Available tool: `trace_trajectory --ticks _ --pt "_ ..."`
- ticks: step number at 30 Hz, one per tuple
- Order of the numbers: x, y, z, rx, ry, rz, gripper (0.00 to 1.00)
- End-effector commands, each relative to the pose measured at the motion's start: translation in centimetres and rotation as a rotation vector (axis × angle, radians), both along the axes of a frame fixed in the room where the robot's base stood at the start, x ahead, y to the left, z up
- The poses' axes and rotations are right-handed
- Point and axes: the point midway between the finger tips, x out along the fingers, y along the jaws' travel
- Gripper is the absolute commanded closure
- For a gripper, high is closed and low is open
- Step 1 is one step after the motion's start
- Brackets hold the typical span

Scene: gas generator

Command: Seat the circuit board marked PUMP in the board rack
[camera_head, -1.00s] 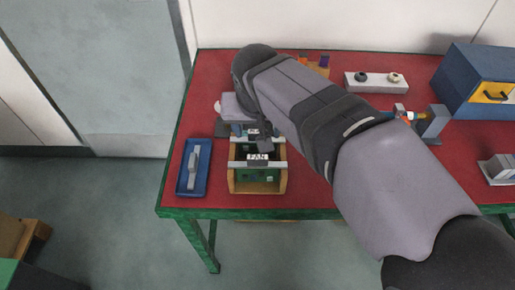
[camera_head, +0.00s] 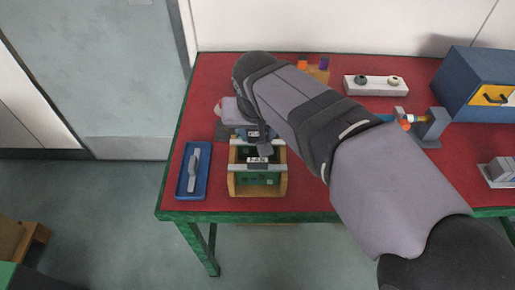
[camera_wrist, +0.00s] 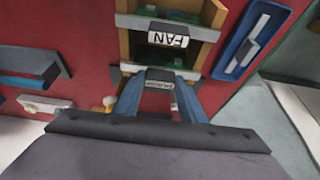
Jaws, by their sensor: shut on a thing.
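My gripper (camera_wrist: 158,92) has its blue fingers closed on a circuit board (camera_wrist: 159,76) with a dark top edge and a small white label. The label is too small to read with certainty. In the head view the held board's label (camera_head: 253,133) shows at the back of the wooden board rack (camera_head: 232,186); the arm partly hides the gripper there. The rack also shows in the wrist view (camera_wrist: 124,46), just beyond the fingers. A green board marked FAN (camera_head: 257,160) stands across the rack. I cannot tell whether the held board touches the rack.
A blue tray (camera_head: 184,187) with a grey part lies left of the rack. A white block (camera_head: 376,90) with two round pieces, a blue cabinet (camera_head: 470,80) and a grey fixture (camera_head: 433,125) stand to the right. Red tabletop (camera_head: 305,200) is clear right of the rack.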

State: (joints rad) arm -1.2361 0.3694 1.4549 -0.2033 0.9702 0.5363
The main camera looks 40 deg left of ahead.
Motion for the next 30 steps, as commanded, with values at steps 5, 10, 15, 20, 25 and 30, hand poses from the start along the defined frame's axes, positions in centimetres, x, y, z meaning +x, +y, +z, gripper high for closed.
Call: trace_trajectory --ticks 5,10,15,20,25,30 --pt "0.0 0.0 1.4 0.002 -0.001 0.0 0.85" --pt "0.0 0.0 2.7 0.001 0.0 0.0 0.85" --pt "0.0 0.0 3.9 0.001 -0.001 0.0 0.85" --pt "0.0 0.0 5.0 0.001 -0.001 0.0 0.85" --pt "0.0 0.0 6.2 0.001 -0.001 0.0 0.85" --pt "0.0 0.0 7.5 0.001 -0.001 0.0 0.85"
